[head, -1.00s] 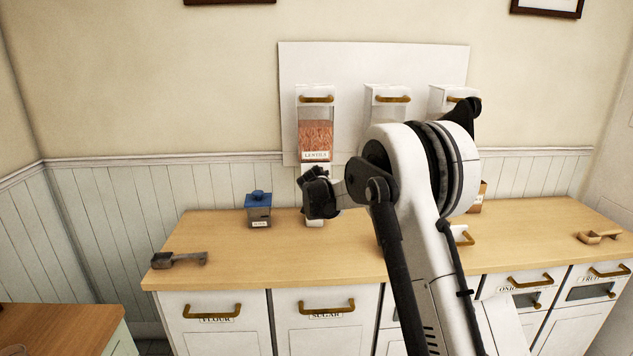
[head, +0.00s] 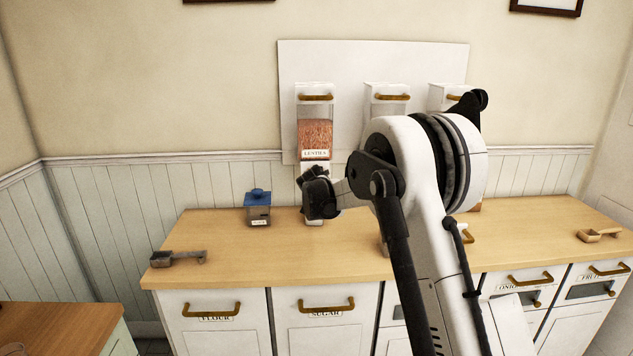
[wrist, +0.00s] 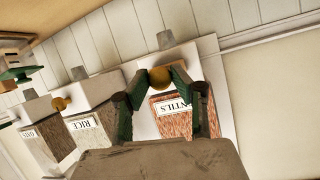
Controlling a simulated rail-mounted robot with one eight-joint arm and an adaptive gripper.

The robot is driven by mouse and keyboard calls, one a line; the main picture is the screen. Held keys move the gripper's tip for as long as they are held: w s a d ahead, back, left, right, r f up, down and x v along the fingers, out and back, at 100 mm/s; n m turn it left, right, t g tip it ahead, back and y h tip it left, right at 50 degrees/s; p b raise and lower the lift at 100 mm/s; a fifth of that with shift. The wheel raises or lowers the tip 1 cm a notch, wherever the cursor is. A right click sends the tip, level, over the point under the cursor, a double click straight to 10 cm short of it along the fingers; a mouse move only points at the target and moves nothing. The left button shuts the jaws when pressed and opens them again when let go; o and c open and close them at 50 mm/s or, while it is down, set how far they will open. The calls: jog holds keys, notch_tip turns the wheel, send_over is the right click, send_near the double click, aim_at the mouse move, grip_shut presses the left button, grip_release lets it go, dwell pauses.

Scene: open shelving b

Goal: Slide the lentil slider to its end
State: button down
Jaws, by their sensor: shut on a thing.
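The lentil dispenser (head: 315,138) is a clear, white-framed box of orange-brown lentils, mounted on a white wall panel and labelled. In the wrist view its labelled front (wrist: 174,120) lies between my fingers. The lentil slider shows there as a round brass knob (wrist: 160,68) at the dispenser's lower end. My gripper (wrist: 163,77) is shut on this knob, with one finger on each side. In the head view my gripper (head: 318,192) is just below the dispenser, and its dark body hides the slider. How far the slider is out cannot be told.
The rice dispenser (wrist: 90,128) and another dispenser (wrist: 44,140) hang beside it, with a brass knob (wrist: 59,104) close by. A pale container (head: 314,220) stands below my gripper.

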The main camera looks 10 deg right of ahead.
jog(key=shift+w+d+b, duration=0.15)
jog(key=shift+w+b, duration=0.2)
jog(key=shift+w, duration=1.65)
jog(key=c, duration=1.4)
grip_release()
jog(key=shift+s, duration=0.1)
